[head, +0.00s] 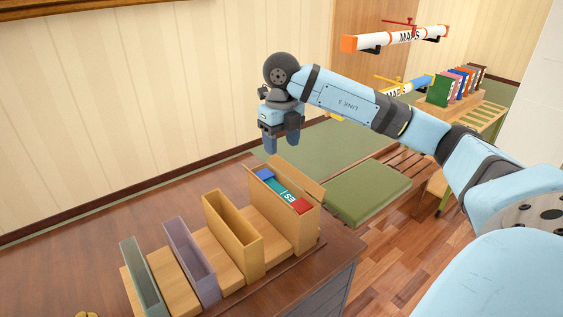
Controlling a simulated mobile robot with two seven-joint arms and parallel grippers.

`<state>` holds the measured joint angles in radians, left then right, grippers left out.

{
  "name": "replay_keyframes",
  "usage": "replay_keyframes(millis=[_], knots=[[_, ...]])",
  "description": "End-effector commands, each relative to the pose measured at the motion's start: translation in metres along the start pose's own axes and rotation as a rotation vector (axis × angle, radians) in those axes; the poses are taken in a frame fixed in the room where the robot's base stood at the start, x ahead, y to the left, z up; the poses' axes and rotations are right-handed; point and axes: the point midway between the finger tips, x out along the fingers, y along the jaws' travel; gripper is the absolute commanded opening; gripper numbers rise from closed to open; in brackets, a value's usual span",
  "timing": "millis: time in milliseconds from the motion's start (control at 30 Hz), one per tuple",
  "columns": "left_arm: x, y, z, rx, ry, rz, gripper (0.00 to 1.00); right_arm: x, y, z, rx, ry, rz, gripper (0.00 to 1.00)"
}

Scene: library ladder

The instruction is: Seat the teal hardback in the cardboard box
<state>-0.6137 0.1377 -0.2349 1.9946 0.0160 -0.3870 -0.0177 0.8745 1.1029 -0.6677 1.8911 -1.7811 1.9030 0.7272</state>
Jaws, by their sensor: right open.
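The cardboard box (279,219) stands open at the right end of the dark desk, its flaps raised. The teal hardback (281,189) is inside it, between a blue book (264,174) and a red book (299,206). Only the upper part of the teal book shows, with white lettering; its lower edge is hidden by the box walls. My right gripper (282,146) is open and empty, pointing down in the air above the box, apart from the books. My left gripper is not in view.
A yellow file holder (240,245), a purple one (195,272) and a grey-green one (146,287) stand left of the box on the desk. A green cushion (368,192) lies beyond the desk. Map tubes (396,39) and a row of books (456,86) are at the back right.

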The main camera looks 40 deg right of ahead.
Motion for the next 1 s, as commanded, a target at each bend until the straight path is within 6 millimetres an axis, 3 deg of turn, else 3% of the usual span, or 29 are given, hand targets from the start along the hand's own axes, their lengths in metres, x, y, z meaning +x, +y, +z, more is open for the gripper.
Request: replay_keyframes(millis=[233, 1000], knots=[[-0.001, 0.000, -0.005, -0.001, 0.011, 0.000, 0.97, -0.025, 0.000, 0.000, -0.001, 0.000, 0.000, 0.57], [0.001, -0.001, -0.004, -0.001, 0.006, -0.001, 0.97, -0.027, 0.000, 0.000, -0.001, 0.001, 0.000, 0.57]])
